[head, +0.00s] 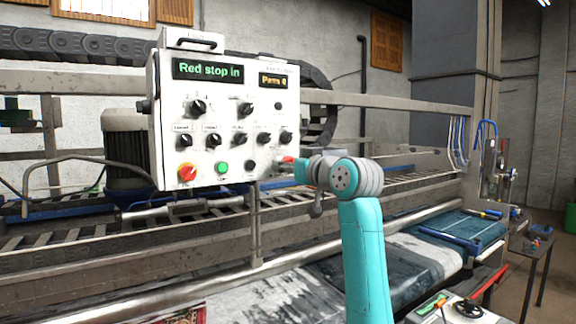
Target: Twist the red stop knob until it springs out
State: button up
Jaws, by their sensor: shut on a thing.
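A white control box (222,105) faces me, its green display (208,69) reading "Red stop in". At its lower right, a red knob (288,159) shows in part, at the end of my arm. My gripper (285,165) is shut on this red knob; my wrist comes in from the right, and the fingers are small and mostly hidden. How far the knob stands out cannot be seen.
A green button (222,168) and a black button (250,165) sit left of my gripper. Several black knobs fill the rows above. A long metal rail (330,243) and a roller conveyor run below the box. A small table (532,245) stands at the right.

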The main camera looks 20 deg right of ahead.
jog(key=m, duration=0.5)
jog(key=shift+m, duration=0.3)
dwell(0.5)
jog(key=o, duration=1.2)
jog(key=v, duration=1.2)
